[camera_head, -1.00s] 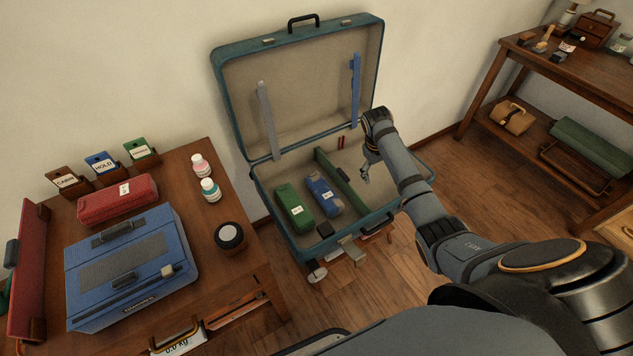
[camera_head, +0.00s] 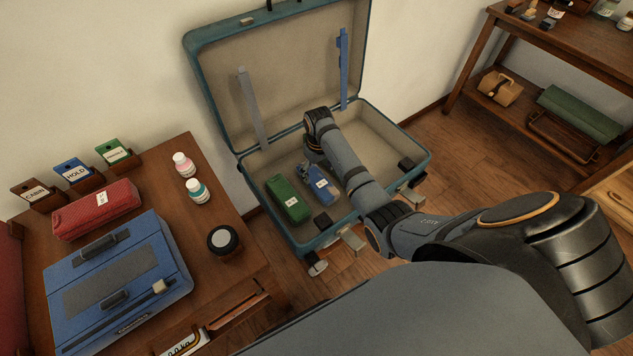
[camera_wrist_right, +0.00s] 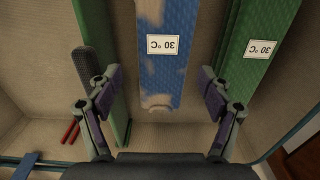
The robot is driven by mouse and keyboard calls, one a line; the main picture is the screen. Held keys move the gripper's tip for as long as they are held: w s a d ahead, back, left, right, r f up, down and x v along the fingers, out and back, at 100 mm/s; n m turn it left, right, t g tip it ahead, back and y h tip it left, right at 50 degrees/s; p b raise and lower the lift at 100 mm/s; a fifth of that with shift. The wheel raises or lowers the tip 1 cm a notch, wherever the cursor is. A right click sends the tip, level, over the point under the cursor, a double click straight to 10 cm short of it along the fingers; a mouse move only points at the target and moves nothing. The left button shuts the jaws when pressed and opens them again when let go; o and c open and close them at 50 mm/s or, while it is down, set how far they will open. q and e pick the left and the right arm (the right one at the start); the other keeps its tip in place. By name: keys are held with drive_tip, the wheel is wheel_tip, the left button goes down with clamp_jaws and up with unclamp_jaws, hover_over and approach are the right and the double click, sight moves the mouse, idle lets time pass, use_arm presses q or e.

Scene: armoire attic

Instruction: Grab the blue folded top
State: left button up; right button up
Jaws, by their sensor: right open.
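The blue folded top (camera_head: 321,186), with a white label, lies in the open teal suitcase (camera_head: 320,239). In the right wrist view the blue top (camera_wrist_right: 165,65) runs up the picture, its label reading 30 °C. My right gripper (camera_wrist_right: 159,80) is open and empty, with one finger on each side of the blue top. How far above it the fingertips are is hard to tell. In the head view the right gripper (camera_head: 309,170) is at the far end of the blue top, partly hidden by its own arm. My left gripper is not in view.
A green folded item (camera_head: 288,200) lies just left of the blue top; it shows right in the wrist view (camera_wrist_right: 262,45). A green divider (camera_wrist_right: 122,120) stands close on the other side. The wooden table (camera_head: 163,170) at left holds a red case (camera_head: 97,209) and blue case (camera_head: 118,285).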

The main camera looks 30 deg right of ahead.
sight(319, 181)
drive_tip(key=f, duration=0.3)
drive_tip(key=s+f+b, duration=0.1)
drive_tip(key=f, duration=0.1)
drive_tip(key=shift+r, duration=0.15)
drive_tip(key=c, duration=1)
wheel_tip(319, 181, up, 10)
drive_tip(key=shift+w+p, duration=0.1)
drive_tip(key=shift+p, duration=1.15)
